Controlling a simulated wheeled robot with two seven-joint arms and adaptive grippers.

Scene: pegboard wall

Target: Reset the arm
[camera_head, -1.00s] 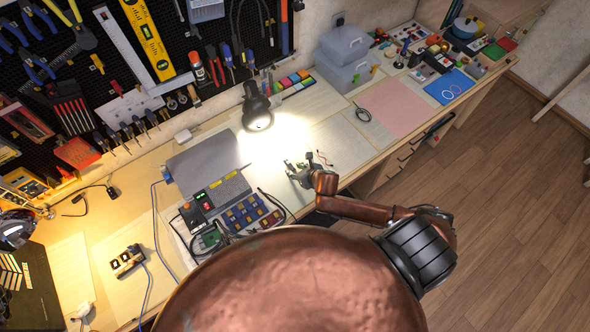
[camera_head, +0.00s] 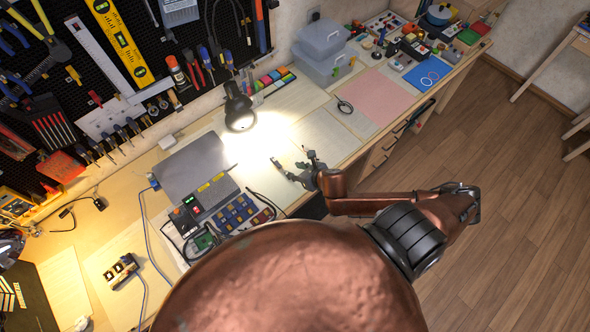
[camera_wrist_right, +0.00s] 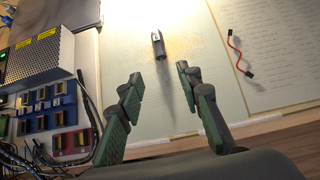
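My right gripper (camera_head: 297,166) reaches over the front edge of the workbench in the head view, below the lit patch. In the right wrist view my right gripper (camera_wrist_right: 158,76) has its two green-padded fingers spread wide with nothing between the tips. A small dark cylindrical part (camera_wrist_right: 158,46) lies on the pale sheet beyond the fingertips, roughly in line with the gap. My right arm is bent, with its elbow out to the right over the floor. My left gripper is not seen in either view.
A desk lamp (camera_head: 239,112) stands behind the gripper. Circuit boards (camera_head: 236,213) and a grey metal box (camera_wrist_right: 35,59) lie to the left. A red wire (camera_wrist_right: 238,54) lies to the right. A pink mat (camera_head: 378,96) is farther right. The floor at right is clear.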

